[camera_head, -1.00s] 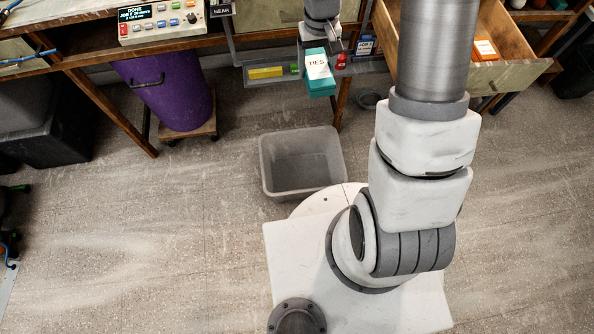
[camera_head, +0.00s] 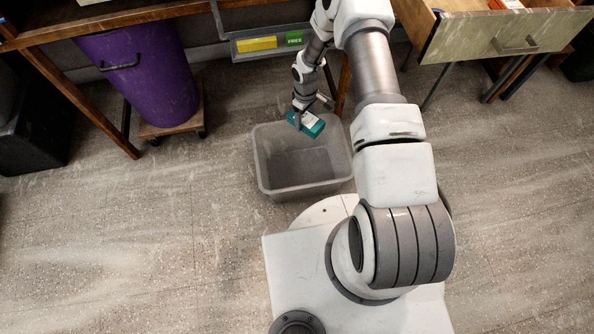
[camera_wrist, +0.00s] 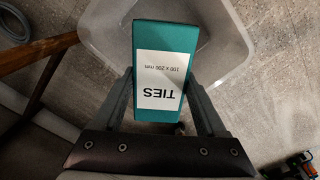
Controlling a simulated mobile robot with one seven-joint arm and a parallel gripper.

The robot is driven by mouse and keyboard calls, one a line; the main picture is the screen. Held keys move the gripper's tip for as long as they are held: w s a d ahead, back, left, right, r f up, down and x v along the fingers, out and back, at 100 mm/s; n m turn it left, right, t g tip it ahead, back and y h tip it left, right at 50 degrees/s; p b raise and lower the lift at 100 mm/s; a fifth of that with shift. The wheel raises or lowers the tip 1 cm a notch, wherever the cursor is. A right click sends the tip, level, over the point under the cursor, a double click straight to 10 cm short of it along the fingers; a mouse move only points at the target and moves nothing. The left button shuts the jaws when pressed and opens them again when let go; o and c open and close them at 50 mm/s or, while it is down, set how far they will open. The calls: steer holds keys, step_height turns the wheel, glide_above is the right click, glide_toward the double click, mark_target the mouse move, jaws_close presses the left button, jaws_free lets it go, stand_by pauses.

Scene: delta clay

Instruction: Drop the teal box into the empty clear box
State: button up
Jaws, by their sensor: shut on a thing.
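The teal box (camera_head: 311,126) has a white label and is held by my gripper (camera_head: 300,112) over the back part of the clear box. In the wrist view the teal box (camera_wrist: 163,38) shows its label reading "TIES, 100 x 200 mm", and the fingers of my gripper (camera_wrist: 163,98) press on its two sides. The clear box (camera_head: 272,180) is an open, translucent tub on the floor in front of my base, and its visible inside is empty. Its wall also shows behind the teal box in the wrist view (camera_wrist: 112,32).
A purple bin (camera_head: 145,75) stands on a wheeled wooden dolly (camera_head: 172,122) at the left. A shelf with a yellow item (camera_head: 256,44) and a green label hangs under the workbench behind. An open drawer (camera_head: 505,38) juts out at the upper right. The floor left of the clear box is bare.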

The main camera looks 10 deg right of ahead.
step_height(320, 180, down, 11)
steer(key=b, duration=0.4)
steer(key=shift+s+a+n+b, duration=0.15)
steer(key=shift+n+b, duration=0.2)
steer(key=shift+n, duration=0.05)
steer(key=o, duration=1.4)
step_height(320, 180, up, 17)
steer(key=p, duration=0.6)
steer(key=shift+r, duration=0.2)
